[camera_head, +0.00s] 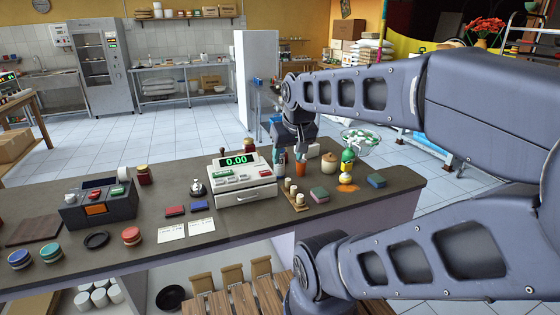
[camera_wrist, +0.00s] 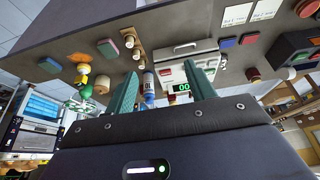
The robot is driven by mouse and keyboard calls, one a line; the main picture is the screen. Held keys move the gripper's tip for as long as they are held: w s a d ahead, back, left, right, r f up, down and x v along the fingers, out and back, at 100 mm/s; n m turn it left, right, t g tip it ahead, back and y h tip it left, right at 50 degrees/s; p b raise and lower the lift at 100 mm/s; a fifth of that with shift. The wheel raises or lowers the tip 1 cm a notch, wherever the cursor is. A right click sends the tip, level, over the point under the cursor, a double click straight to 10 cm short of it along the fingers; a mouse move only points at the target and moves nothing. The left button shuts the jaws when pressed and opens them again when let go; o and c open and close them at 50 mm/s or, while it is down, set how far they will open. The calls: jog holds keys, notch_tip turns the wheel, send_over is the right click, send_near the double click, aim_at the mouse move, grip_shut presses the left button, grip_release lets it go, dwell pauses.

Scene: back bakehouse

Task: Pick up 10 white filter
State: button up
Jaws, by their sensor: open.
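No thing in view can be made out for certain as the white filter. On the counter, two white-topped cylinders (camera_head: 293,192) stand on a small wooden board (camera_head: 297,205); they also show in the wrist view (camera_wrist: 130,40). A small bottle with a blue and pale label (camera_wrist: 148,88) shows between my fingers in the wrist view; whether they surround it is unclear. My gripper (camera_head: 291,153) is over the far side of the counter, behind the board and right of the cash register. In the wrist view my gripper (camera_wrist: 161,72) is open, with no thing seen held.
Floor behind the counter is open.

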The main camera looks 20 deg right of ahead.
jog(key=o, duration=0.3)
jog(key=shift+o, duration=0.2)
jog(key=shift+w, duration=0.15)
jog(key=w+d+r+m+g, duration=0.1)
jog(key=w+d+r+m, duration=0.15)
jog(key=w, duration=0.75)
jog(key=w+d+f+m, duration=0.2)
jog(key=w+f, duration=0.1)
jog(key=w, duration=0.6)
jog(key=w+d+f+m+g+h, duration=0.1)
jog(key=w+d+f+m, duration=0.2)
jog(key=w, duration=0.6)
jog(key=w+d+f+m+g, duration=0.1)
jog(key=w+d+f+m, duration=0.1)
jog(key=w, duration=0.7)
jog(key=shift+w+d+f+m, duration=0.2)
jog(key=shift+d+f, duration=0.15)
jog(key=shift+f, duration=0.35)
jog(key=shift+w+d+f+m, duration=0.15)
jog(key=shift+d+f, duration=0.2)
jog(key=shift+f, duration=0.35)
jog(key=shift+w+d+f+g, duration=0.2)
jog(key=shift+f+g, duration=0.1)
jog(key=shift+f, duration=0.3)
jog(key=shift+w+d+f, duration=0.1)
jog(key=shift+f, duration=1.55)
jog(key=shift+w+d+f, duration=0.15)
jog(key=shift+f, duration=1.5)
jog(key=shift+w+d+f, duration=0.1)
jog(key=shift+f, duration=1.55)
